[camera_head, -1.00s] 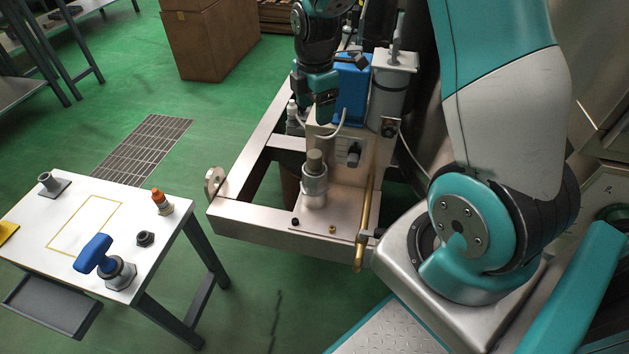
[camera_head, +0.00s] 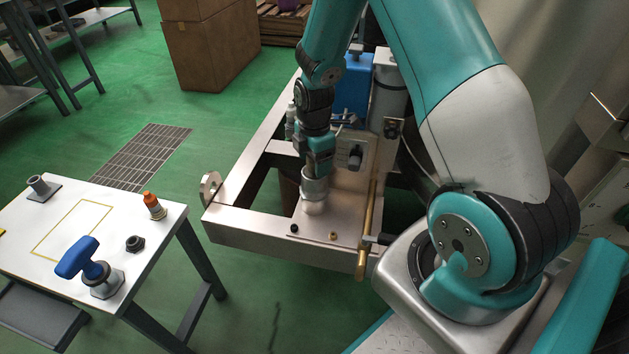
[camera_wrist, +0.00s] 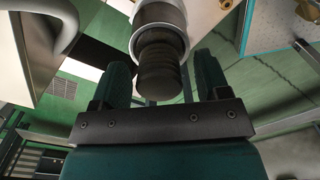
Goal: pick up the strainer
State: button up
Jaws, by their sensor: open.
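The strainer, as far as I can tell, is the dark ribbed cylinder (camera_wrist: 158,68) seated in a pale round housing (camera_wrist: 160,14). In the head view the housing (camera_head: 314,190) stands upright on the metal frame's plate, and my gripper hides the strainer's top. My gripper (camera_head: 319,168) is above the housing, pointing down. In the wrist view its two green fingers (camera_wrist: 162,78) stand apart, one on each side of the ribbed cylinder, with gaps visible. The gripper is open and holds nothing.
Behind the housing stand a panel with a dark knob (camera_head: 355,158), a blue box (camera_head: 352,88) and a grey cylinder (camera_head: 388,100). A brass pipe (camera_head: 366,235) runs at the right. A white table (camera_head: 120,215) at the left carries a blue-handled tool (camera_head: 78,258) and small fittings.

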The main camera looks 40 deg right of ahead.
jog(key=shift+f, duration=0.35)
jog(key=shift+r, duration=0.1)
grip_shut()
